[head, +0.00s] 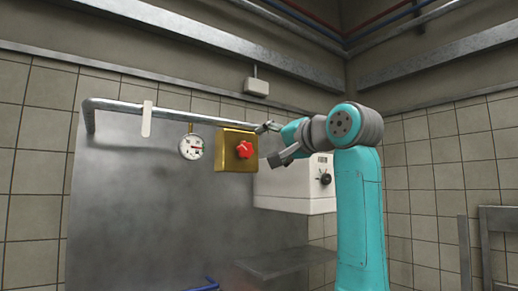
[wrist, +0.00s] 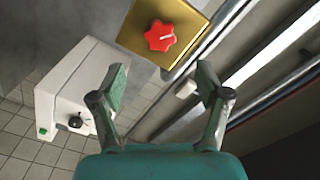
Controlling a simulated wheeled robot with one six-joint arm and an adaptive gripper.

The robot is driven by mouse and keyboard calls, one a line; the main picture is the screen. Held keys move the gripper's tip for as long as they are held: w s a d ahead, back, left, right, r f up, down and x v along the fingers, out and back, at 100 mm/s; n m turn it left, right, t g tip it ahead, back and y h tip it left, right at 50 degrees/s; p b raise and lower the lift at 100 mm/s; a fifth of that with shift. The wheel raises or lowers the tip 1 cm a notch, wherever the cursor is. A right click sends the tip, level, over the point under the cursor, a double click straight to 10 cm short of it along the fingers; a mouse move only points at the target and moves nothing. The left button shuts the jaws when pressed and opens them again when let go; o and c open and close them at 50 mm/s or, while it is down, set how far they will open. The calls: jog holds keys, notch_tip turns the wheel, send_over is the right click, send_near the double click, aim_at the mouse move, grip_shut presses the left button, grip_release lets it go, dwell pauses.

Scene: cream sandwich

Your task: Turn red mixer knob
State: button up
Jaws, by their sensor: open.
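The red knob (head: 244,149) is star-shaped with a pale pointer line, on the front of a brass-coloured box (head: 222,161). The box hangs under a metal rail in the head view. In the wrist view the red knob (wrist: 160,36) is at the top middle, on the gold face of the box (wrist: 199,18). My gripper (head: 272,143) is to the right of the knob in the head view. In the wrist view my gripper (wrist: 162,84) is open and empty, its two fingers spread apart. The knob lies beyond the fingertips, and neither finger touches it.
A pressure gauge (head: 191,147) hangs left of the box from the rail (head: 190,117). A white machine (head: 290,188) with a black knob (head: 325,179) stands to the right, also seen in the wrist view (wrist: 85,80). A metal shelf (head: 285,262) sits below.

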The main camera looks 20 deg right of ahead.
jog(key=shift+v, duration=1.05)
